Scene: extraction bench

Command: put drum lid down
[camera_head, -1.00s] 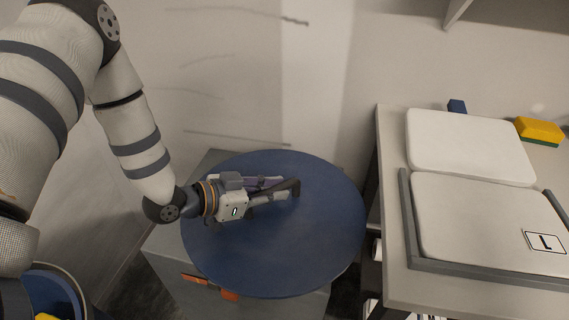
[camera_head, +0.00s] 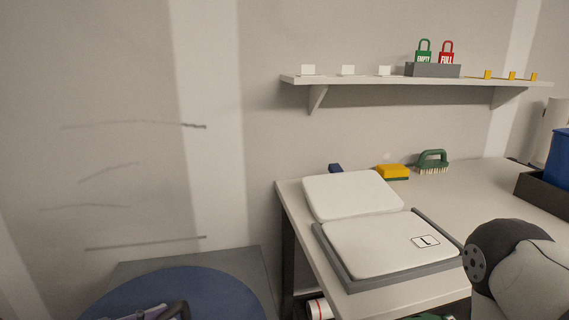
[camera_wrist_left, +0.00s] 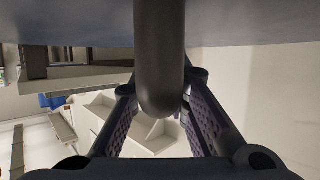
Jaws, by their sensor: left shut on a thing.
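The drum lid (camera_head: 215,292) is a large round blue disc at the bottom left of the head view, cut off by the lower edge. It lies level over a grey surface (camera_head: 235,262); I cannot tell whether they touch. My left gripper (camera_head: 170,312) is shut on the lid's dark bar handle and shows only partly. In the left wrist view the handle (camera_wrist_left: 160,60) comes down between the two fingers of the left gripper (camera_wrist_left: 160,108), with the lid's underside-lit blue face (camera_wrist_left: 60,18) along the top. My right gripper is out of view.
A bench (camera_head: 440,205) stands to the right, with a white pad (camera_head: 350,192), an L-marked pad (camera_head: 385,245) in a grey frame, a yellow sponge (camera_head: 393,171) and a green brush (camera_head: 432,160). My right arm shows at lower right.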

